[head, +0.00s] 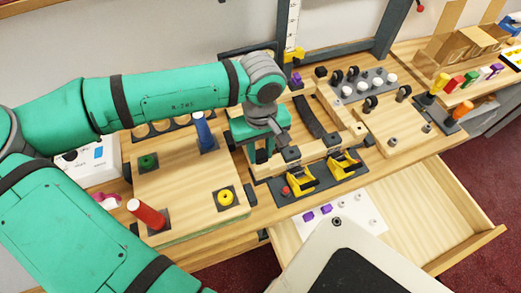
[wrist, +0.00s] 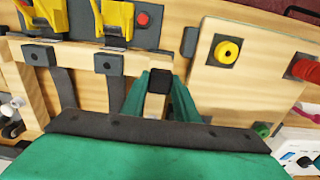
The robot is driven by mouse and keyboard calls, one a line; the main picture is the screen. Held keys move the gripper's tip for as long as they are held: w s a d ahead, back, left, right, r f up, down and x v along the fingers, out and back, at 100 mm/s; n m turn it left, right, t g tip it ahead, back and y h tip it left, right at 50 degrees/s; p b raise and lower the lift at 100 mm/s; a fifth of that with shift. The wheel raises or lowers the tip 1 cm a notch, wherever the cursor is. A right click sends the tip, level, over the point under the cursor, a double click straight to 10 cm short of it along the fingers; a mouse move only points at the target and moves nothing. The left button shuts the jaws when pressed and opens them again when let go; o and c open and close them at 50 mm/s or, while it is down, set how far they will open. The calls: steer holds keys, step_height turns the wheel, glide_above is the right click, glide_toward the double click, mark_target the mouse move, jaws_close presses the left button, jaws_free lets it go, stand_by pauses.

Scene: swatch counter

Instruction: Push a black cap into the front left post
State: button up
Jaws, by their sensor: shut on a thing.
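My gripper (head: 258,152) is low over the front left corner of a wooden frame (head: 312,152) with dark straps. In the wrist view its two green fingers (wrist: 157,95) are shut on a small black cap (wrist: 160,76). The cap is at the corner of the frame, by the end of its front rail (wrist: 80,57). Pale wood shows below it between the fingers. I cannot tell how far the cap sits into the front left post; the fingers and arm hide much of that corner.
Two yellow clamps (head: 300,180) stand in front of the frame. A board with a yellow spool (head: 225,197), a red cylinder (head: 147,214) and a blue peg (head: 204,132) is to the left. A board of dark and white knobs (head: 375,85) is behind right. An open drawer (head: 425,205) juts out in front.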

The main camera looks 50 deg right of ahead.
steer(key=shift+f, duration=1.2)
stand_by(1.7)
steer(key=o, duration=1.5)
steer(key=shift+r, duration=3.05)
steer(key=shift+d, duration=0.1)
